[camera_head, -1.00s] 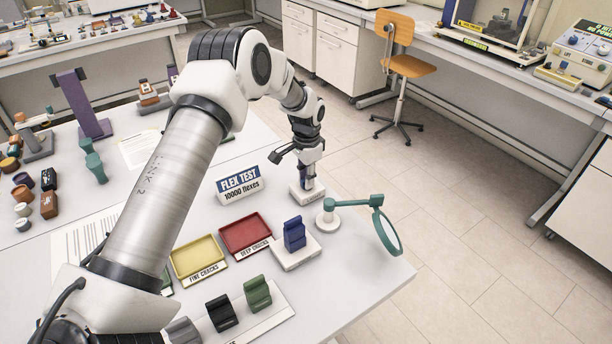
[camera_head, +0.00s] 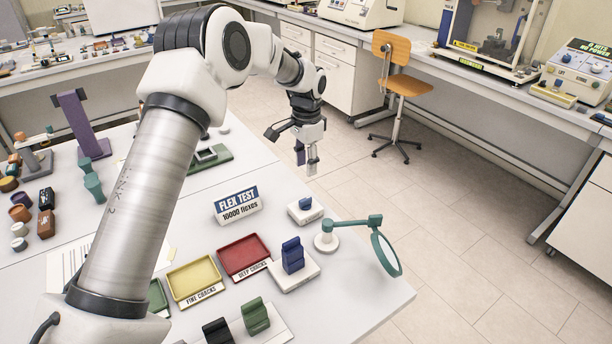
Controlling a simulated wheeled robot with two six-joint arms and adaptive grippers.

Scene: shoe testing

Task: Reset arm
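My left gripper (camera_head: 306,165) hangs fingers-down above the far right edge of the white table (camera_head: 350,295). Its fingers seem apart: a dark purplish one on the left and a light one on the right. I see nothing clearly held between them. Below it, apart from it, a small blue block (camera_head: 306,203) sits on a white base (camera_head: 303,214) at the table edge. A larger blue block (camera_head: 292,254) stands on another white base. The FLEX TEST sign (camera_head: 237,204) stands to the left. My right gripper is out of view.
A magnifier on a green arm (camera_head: 385,253) stands at the right table edge. A red tray (camera_head: 243,255) and a yellow tray (camera_head: 193,282) lie in front. Green (camera_head: 255,316) and black (camera_head: 217,331) blocks are nearer. An orange chair (camera_head: 400,70) stands behind, on open floor.

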